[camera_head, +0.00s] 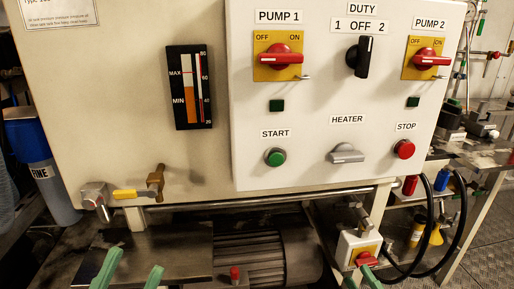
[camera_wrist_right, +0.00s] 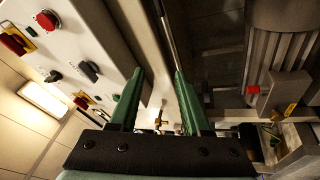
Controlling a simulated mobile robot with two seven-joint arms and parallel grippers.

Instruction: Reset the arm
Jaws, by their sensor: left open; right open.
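My left gripper (camera_head: 132,270) shows its two green fingers at the bottom left of the head view, apart and with nothing between them. My right gripper (camera_head: 360,275) shows its green fingertips at the bottom edge, right of centre, just below a small white box with a red and yellow switch (camera_head: 359,250). In the right wrist view the same gripper (camera_wrist_right: 160,75) is open and empty. I cannot tell if its fingers touch the box. The rest of both arms is out of the head view.
The control panel (camera_head: 339,178) with pump, duty and heater switches stands ahead. A gauge (camera_head: 188,87) and a yellow-handled valve (camera_head: 131,194) are on its left. A motor (camera_head: 262,258), black hoses (camera_head: 461,225) and a side bench (camera_head: 478,155) lie lower and right.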

